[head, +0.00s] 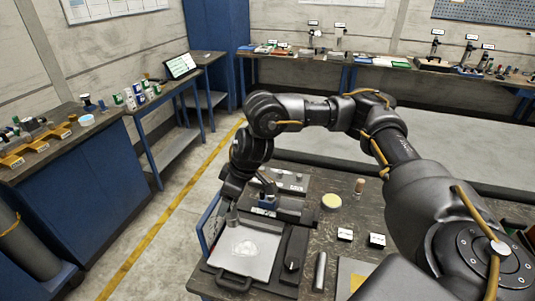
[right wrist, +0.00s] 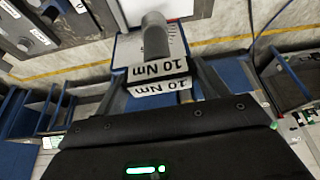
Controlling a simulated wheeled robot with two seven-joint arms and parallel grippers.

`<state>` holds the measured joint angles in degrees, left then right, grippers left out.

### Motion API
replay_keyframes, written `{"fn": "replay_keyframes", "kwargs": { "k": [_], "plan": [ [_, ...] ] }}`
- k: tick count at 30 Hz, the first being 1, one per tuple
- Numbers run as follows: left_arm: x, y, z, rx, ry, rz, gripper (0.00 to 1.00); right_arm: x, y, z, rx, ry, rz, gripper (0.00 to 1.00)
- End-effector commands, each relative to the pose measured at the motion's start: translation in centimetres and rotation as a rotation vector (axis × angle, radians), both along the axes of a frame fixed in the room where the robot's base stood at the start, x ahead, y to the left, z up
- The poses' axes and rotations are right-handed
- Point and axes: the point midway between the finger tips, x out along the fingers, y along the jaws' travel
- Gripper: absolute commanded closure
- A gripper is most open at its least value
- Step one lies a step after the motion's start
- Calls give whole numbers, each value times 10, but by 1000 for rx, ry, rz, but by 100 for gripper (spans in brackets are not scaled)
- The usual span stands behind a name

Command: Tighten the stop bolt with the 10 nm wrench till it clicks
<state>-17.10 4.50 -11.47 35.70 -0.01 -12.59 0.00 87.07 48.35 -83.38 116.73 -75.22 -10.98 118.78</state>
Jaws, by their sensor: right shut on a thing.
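My right gripper (right wrist: 160,82) is shut on the 10 Nm wrench (right wrist: 158,70). Its "10 Nm" label block sits between the two fingers, and a grey cylindrical part of it (right wrist: 155,36) points away from the gripper. In the head view, my right arm reaches across from the right and bends down at the bench's left end. There the gripper (head: 234,195) is mostly hidden by its own wrist, above a grey plate (head: 262,262) beside a dark fixture (head: 290,210). I cannot make out the stop bolt or whether the wrench touches it. My left gripper is not in view.
The dark bench (head: 330,185) holds a yellow-topped round tin (head: 331,202), two small labelled blocks (head: 345,234), a metal cylinder (head: 320,270) and a small cork-topped vial (head: 360,186). A blue frame (head: 208,222) stands at its left edge. Open floor lies to the left.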

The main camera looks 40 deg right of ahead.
Motion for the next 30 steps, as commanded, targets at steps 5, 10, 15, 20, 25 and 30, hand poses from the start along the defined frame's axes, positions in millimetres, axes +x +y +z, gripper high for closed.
{"fn": "replay_keyframes", "kwargs": {
  "k": [5,10,15,20,25,30],
  "plan": [
    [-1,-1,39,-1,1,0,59,61,-69,16,1,11,-371,64],
    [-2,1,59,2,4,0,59,80,-145,5,-2,10,-669,64],
    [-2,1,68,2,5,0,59,77,-191,-8,-2,7,-836,64],
    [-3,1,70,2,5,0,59,75,-206,-13,-1,2,-890,64],
    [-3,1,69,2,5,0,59,75,-207,-13,0,1,-892,64],
    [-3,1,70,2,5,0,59,75,-206,-13,0,2,-890,64]
  ]
}}
